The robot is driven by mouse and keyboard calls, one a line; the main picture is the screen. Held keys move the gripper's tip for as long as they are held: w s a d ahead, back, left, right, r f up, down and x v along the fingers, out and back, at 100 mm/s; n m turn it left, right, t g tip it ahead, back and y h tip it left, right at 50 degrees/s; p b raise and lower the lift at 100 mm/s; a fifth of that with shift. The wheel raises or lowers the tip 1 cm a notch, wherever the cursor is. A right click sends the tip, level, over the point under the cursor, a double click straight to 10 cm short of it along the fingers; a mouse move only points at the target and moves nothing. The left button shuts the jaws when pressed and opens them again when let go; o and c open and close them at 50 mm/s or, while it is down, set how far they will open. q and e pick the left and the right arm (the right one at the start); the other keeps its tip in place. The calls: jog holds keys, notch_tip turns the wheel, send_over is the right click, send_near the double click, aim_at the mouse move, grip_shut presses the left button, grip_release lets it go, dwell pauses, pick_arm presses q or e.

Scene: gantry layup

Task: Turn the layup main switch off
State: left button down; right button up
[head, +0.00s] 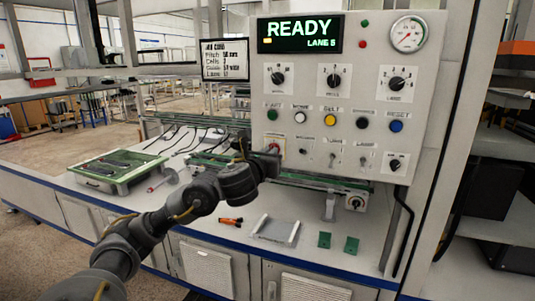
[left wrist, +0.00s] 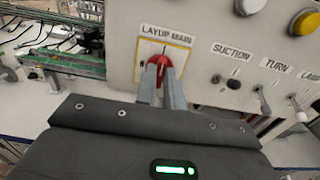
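The layup main switch is a red rotary handle on a yellow-edged plate, low on the left of the light grey control panel (head: 340,75). My left gripper (head: 271,158) reaches the switch from the front. Its two grey fingers (left wrist: 161,78) are close together on either side of the red handle and appear closed on it. The fingers hide part of the handle. My right gripper is not in view.
The display (head: 300,34) reads READY, LANE 5. A green tray (head: 118,168), a grey holder (head: 275,230) and green blocks (head: 351,245) lie on the bench.

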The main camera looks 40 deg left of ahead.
pick_arm(q)
jog(key=shift+a, duration=0.15)
jog(key=shift+f+n+p, duration=0.15)
jog(key=shift+n, duration=4.3)
jog(key=shift+f+n+p, duration=0.15)
jog(key=shift+n, duration=4.3)
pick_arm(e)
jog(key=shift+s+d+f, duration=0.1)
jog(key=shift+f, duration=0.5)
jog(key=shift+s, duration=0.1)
pick_arm(q)
jog(key=c, duration=1.5)
grip_release()
jog(key=shift+r, duration=0.1)
